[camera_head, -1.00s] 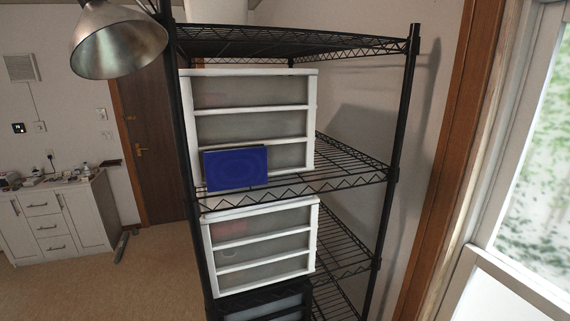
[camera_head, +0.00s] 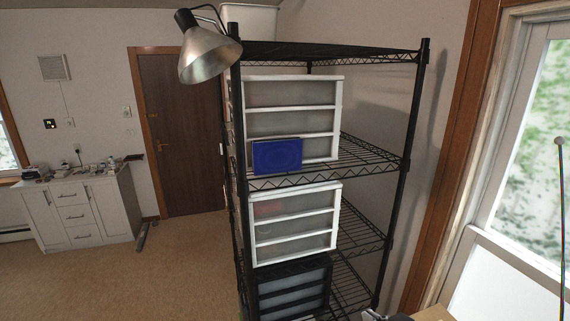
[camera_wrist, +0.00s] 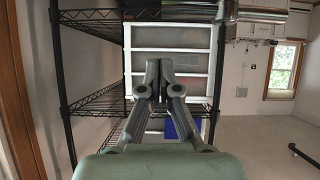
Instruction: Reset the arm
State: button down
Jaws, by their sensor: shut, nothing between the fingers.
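My gripper (camera_wrist: 160,72) shows in the wrist view, with its two dark fingers together and nothing between them. It points towards a white drawer unit (camera_wrist: 198,40) on the black wire shelf. The fingers cover part of the drawer unit's front, and I see no contact with it. A blue box (camera_wrist: 182,129) is partly hidden behind the fingers. In the head view the gripper cannot be clearly made out; only small parts show at the bottom right edge.
The tall black wire rack (camera_head: 415,110) holds white drawer units (camera_head: 293,225), the blue box (camera_head: 277,156) and a dark drawer unit (camera_head: 292,290). A metal lamp (camera_head: 206,55) hangs at its upper left. A window (camera_head: 530,150) is at right. The floor (camera_head: 185,265) left of the rack is clear.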

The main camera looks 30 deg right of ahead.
jog(key=w+a+r+n+t, duration=0.1)
jog(key=w+a, duration=0.3)
jog(key=a, duration=0.3)
jog(key=w+a+r+t, duration=0.1)
jog(key=w+a+r, duration=0.15)
jog(key=a, duration=0.35)
jog(key=w+a+r+n+t+y, duration=0.15)
jog(key=a+r, duration=0.25)
jog(key=a, duration=0.9)
jog(key=a+r+t+y, duration=0.2)
jog(key=a+r, duration=0.1)
jog(key=a, duration=0.9)
jog(key=s+f+g+b, duration=0.2)
jog(key=s+f+b, duration=0.35)
jog(key=f, duration=0.55)
jog(key=s+f+g+b, duration=0.2)
jog(key=s+f+b, duration=0.3)
jog(key=f, duration=0.6)
notch_tip(320, 180, up, 14)
jog(key=p, duration=1.3)
jog(key=shift+w+d+h, duration=0.35)
jog(key=shift+w+d, duration=0.05)
